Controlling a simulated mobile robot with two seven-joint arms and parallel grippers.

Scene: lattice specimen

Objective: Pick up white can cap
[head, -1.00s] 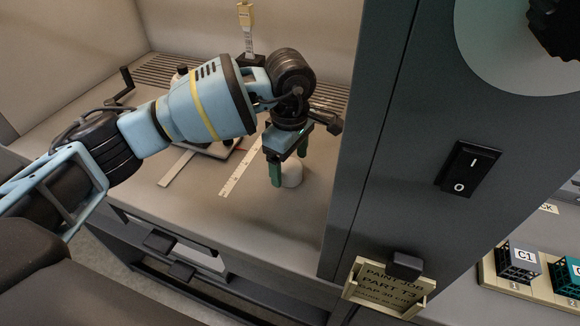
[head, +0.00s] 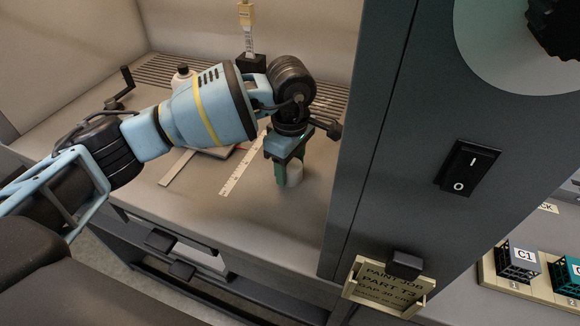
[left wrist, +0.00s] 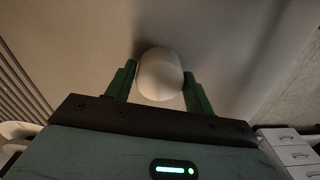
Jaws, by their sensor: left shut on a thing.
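The white can cap (head: 294,175) is a small round white piece near the right side of the booth floor. It also shows in the left wrist view (left wrist: 159,75), between the two green fingers. My left gripper (head: 289,178) points down over it and is shut on it, with a finger on each side. The left wrist view shows the same gripper (left wrist: 158,88). Whether the cap touches the booth floor or is just above it, I cannot tell. My right gripper is not in view.
A ruler (head: 238,172) lies left of the cap. A white bottle (head: 181,76) stands behind my arm, and a tagged stand (head: 249,62) is at the back. The dark cabinet wall (head: 400,160) with a switch (head: 468,168) rises close on the right. The front floor is clear.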

